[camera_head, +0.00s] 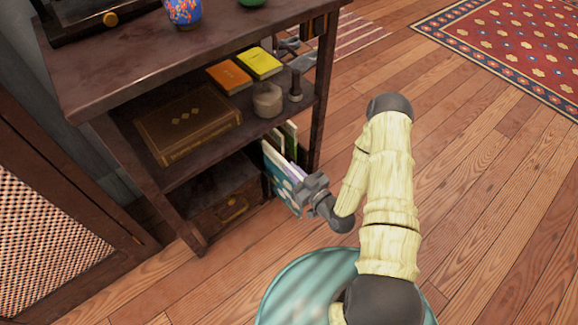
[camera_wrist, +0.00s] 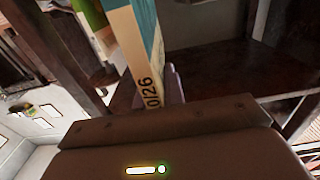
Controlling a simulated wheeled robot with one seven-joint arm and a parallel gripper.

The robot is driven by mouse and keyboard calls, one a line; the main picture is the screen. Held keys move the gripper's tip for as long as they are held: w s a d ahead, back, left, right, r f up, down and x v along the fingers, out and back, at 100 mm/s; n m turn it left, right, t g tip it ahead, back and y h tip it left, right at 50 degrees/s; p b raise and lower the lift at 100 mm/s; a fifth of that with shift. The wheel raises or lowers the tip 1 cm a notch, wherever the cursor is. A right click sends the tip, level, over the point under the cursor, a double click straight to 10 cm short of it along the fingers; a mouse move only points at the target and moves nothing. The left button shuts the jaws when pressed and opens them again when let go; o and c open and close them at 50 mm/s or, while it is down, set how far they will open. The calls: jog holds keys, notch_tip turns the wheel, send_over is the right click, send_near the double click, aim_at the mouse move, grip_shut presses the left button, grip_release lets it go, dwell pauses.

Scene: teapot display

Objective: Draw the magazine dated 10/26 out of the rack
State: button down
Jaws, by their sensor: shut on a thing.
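The magazine dated 10/26 (camera_head: 281,184) has a teal and white cover and stands at the lower right end of the dark wooden shelf unit. In the wrist view its cream spine (camera_wrist: 147,75) shows the end of the date, "0/26", with the first digit hidden. My gripper (camera_head: 304,190) is shut on this magazine at its near edge. Other magazines (camera_head: 291,138), with green and white showing, stand behind it. The rack itself is mostly hidden by the magazines and the shelf, so I cannot tell how far the magazine sits inside it.
The shelf's right front post (camera_head: 319,120) stands close beside the magazines. A brown chest (camera_head: 222,206) is left of them on the bottom level. A large book (camera_head: 187,125) and a pale jar (camera_head: 268,100) sit on the shelf above. Open wooden floor (camera_head: 470,200) lies to the right.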

jog(key=p+v, duration=0.1)
jog(key=v, duration=0.6)
jog(key=shift+s+d, duration=0.2)
jog(key=shift+s, duration=0.1)
dwell(0.3)
notch_tip(320, 180, up, 12)
jog(key=p, duration=1.2)
jog(key=shift+w, duration=0.15)
dwell(0.5)
